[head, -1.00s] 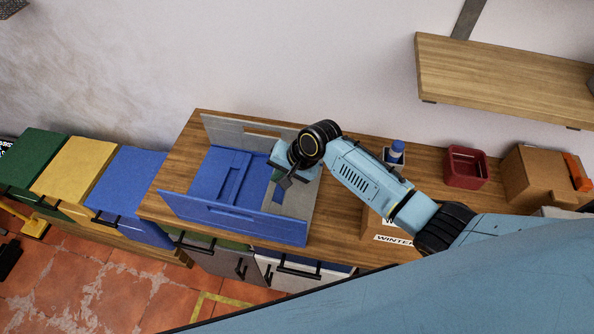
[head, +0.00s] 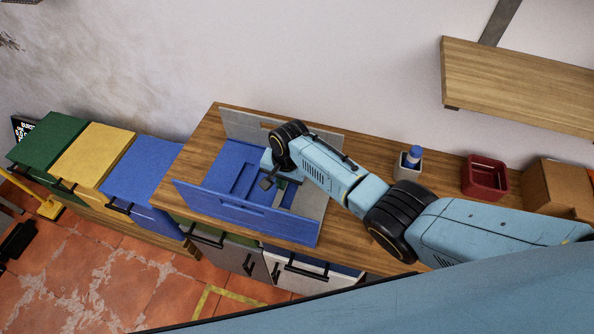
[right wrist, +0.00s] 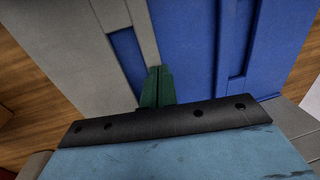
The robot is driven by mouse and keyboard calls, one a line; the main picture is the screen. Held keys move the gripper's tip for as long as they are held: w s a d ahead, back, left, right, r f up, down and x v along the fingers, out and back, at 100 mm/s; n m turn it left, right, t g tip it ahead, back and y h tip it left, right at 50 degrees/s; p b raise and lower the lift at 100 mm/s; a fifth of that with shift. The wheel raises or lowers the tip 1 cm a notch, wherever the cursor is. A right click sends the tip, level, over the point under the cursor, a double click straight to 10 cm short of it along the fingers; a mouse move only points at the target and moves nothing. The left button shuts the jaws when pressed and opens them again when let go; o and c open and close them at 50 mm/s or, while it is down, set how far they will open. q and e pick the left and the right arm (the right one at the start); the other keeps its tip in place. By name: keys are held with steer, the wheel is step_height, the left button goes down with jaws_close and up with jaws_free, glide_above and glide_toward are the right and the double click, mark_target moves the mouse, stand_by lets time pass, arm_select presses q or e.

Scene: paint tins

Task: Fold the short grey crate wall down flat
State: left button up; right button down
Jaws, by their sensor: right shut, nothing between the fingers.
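The crate stands on the wooden worktop, with its long blue front wall (head: 245,211) upright and its long grey back wall (head: 242,125) upright behind. The short grey wall (head: 311,202) at the crate's right end lies folded inward, flat or nearly flat over the crate floor; my arm hides part of it. In the right wrist view the grey wall (right wrist: 80,50) lies beside blue panels (right wrist: 205,40). My right gripper (head: 271,182) is low inside the crate, shut and empty. Its green fingertips (right wrist: 158,85) are by the grey wall's inner edge; contact is unclear. My left gripper is not seen.
A blue-capped bottle in a grey holder (head: 410,162), a red bin (head: 485,178) and a cardboard box (head: 558,187) stand right of the crate. A wooden shelf (head: 520,85) hangs above them. The worktop (head: 190,150) left of the crate is clear.

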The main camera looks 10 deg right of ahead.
stand_by(0.3)
steer(key=shift+r+p, duration=0.5)
steer(key=shift+p, duration=0.05)
step_height(320, 180, up, 4)
steer(key=p, duration=0.4)
steer(key=shift+f, duration=0.15)
step_height(320, 180, up, 9)
steer(key=p, duration=0.1)
steer(key=shift+r, duration=0.2)
